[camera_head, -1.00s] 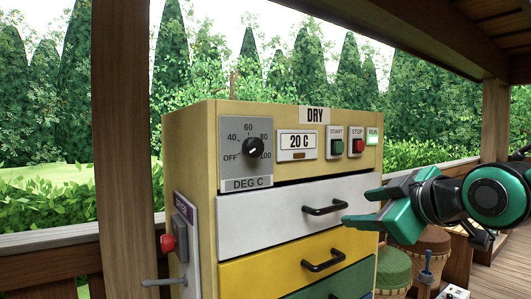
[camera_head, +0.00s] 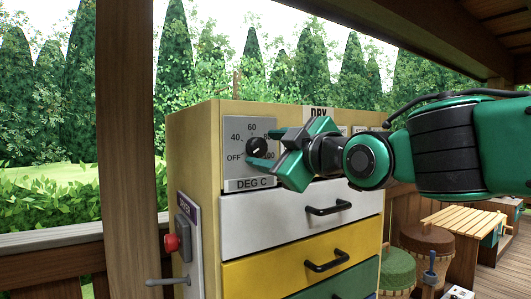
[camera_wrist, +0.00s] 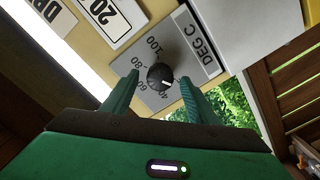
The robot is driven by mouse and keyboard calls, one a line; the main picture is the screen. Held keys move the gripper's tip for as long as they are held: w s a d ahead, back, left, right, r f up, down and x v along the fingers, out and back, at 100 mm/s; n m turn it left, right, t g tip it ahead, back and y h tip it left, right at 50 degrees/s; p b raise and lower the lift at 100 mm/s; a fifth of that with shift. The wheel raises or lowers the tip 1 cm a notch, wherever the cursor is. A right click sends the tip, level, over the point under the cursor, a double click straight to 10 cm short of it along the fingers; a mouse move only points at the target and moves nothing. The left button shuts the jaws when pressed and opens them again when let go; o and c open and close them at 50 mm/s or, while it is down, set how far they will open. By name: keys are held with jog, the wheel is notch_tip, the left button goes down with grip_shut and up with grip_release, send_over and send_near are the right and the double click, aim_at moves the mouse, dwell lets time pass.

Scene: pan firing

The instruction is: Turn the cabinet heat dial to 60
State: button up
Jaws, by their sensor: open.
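The black heat dial (camera_head: 257,146) sits on the grey DEG C panel (camera_head: 236,170) at the upper left of the cabinet front. It also shows in the wrist view (camera_wrist: 160,76), with a white mark on its lower right, roughly toward the 40 side; the exact reading is unclear. My green gripper (camera_head: 268,149) is open in front of the panel, just right of the dial. In the wrist view its fingers (camera_wrist: 159,80) point at the panel, one on each side of the dial, with gaps showing. I cannot tell how deep the fingertips reach. OFF is hidden in the wrist view.
The cabinet has a white drawer (camera_head: 265,212) and a yellow drawer (camera_head: 250,275) with black handles below. A red button (camera_head: 171,242) and a lever (camera_head: 167,282) stick out at its left side. My arm covers the display and buttons in the head view. A wooden post stands left.

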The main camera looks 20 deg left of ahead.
jog(key=shift+x, duration=1.15)
jog(key=shift+c, duration=0.3)
jog(key=c, duration=1)
jog(key=shift+d, duration=0.15)
